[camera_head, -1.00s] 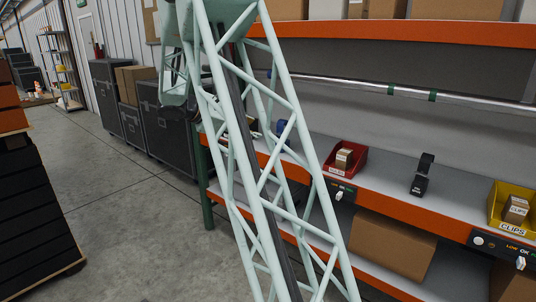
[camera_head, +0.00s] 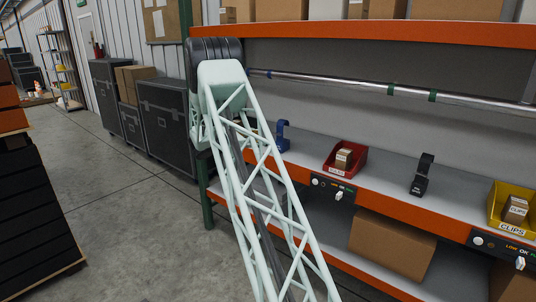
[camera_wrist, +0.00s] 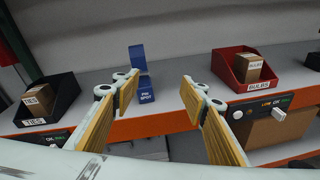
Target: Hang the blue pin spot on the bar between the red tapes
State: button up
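The blue pin spot (camera_head: 283,137) stands on the grey shelf (camera_head: 308,150), left of the red bin. It also shows in the wrist view (camera_wrist: 146,95), with an upright hook part above a base lettered "PIN SPOT". My gripper (camera_wrist: 159,82) is open and empty in the wrist view, its yellow-padded fingers apart, with the blue pin spot ahead between them, nearer the left finger. My gripper is hidden behind my arm in the head view. The silver bar (camera_head: 340,82) runs above the shelf. Green tapes (camera_head: 432,96) and a blue tape (camera_head: 268,74) show on it; I see no red tapes.
A black bin (camera_wrist: 67,92) labelled "TIES" and a red bin (camera_wrist: 222,68) labelled "BULBS" flank the pin spot. A black pin spot (camera_head: 421,174) and a yellow "CLIPS" bin (camera_head: 497,203) stand farther right. An orange upper shelf edge (camera_head: 400,34) runs above the bar.

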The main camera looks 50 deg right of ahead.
aim_at(279, 147)
jog(key=w+d+f+n+t+h, duration=0.1)
jog(key=w+d+f+n, duration=0.1)
jog(key=d+f, duration=0.3)
jog(key=w+d+f+n+h, duration=0.1)
jog(key=w+d+f+n, duration=0.1)
jog(key=d+f, duration=0.3)
notch_tip(279, 147, down, 3)
jog(key=shift+r+n+t, duration=0.1)
jog(key=shift+n+t, duration=0.2)
jog(key=shift+t, duration=0.1)
jog(key=shift+d, duration=0.2)
jog(key=shift+d+p, duration=0.3)
jog(key=shift+d, duration=3.2)
jog(key=shift+d+b, duration=0.6)
jog(key=shift+d, duration=0.55)
jog(key=shift+w+d+b, duration=0.15)
jog(key=shift+d+b, duration=0.5)
jog(key=shift+d, duration=1.05)
